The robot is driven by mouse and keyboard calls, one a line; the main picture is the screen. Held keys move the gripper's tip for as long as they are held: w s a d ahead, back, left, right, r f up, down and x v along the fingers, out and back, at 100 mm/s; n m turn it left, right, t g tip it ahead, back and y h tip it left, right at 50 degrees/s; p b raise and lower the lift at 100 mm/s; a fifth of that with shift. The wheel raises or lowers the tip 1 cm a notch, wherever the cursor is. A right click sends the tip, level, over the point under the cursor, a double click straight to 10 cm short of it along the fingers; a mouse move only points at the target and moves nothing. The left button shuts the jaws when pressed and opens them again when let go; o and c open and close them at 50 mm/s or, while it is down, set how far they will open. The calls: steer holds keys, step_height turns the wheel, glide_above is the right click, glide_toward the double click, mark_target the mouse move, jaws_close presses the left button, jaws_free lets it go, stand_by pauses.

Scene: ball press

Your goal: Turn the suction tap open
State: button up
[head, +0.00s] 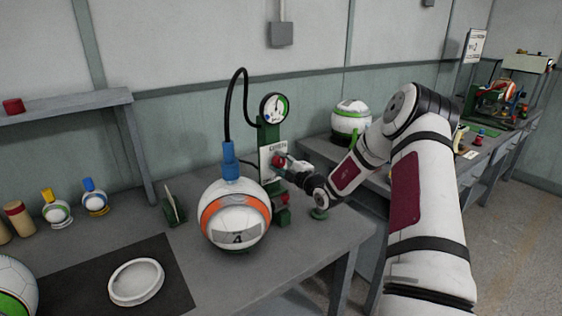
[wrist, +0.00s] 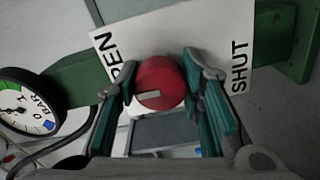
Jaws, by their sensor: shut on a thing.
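The suction tap is a round red knob (wrist: 165,76) on a white plate lettered OPEN at left and SHUT at right in the wrist view. A short pale mark on the knob's face lies left of its centre, on the OPEN side. In the head view the red tap (head: 278,160) shows on the green stand, partly hidden by my gripper (head: 284,168). My gripper's teal fingers (wrist: 158,85) stand on both sides of the knob and are shut on it. A dial gauge (wrist: 27,105) is left of the plate; it tops the stand (head: 274,108) in the head view.
A white-and-orange ball (head: 236,208) with a blue fitting (head: 230,160) and black hose stands just left of the stand. The bench front by the ball is clear.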

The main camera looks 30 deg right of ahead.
stand_by(0.4)
steer(key=o, duration=1.2)
steer(key=shift+c, duration=0.2)
steer(key=s, duration=1.2)
steer(key=shift+d, duration=0.2)
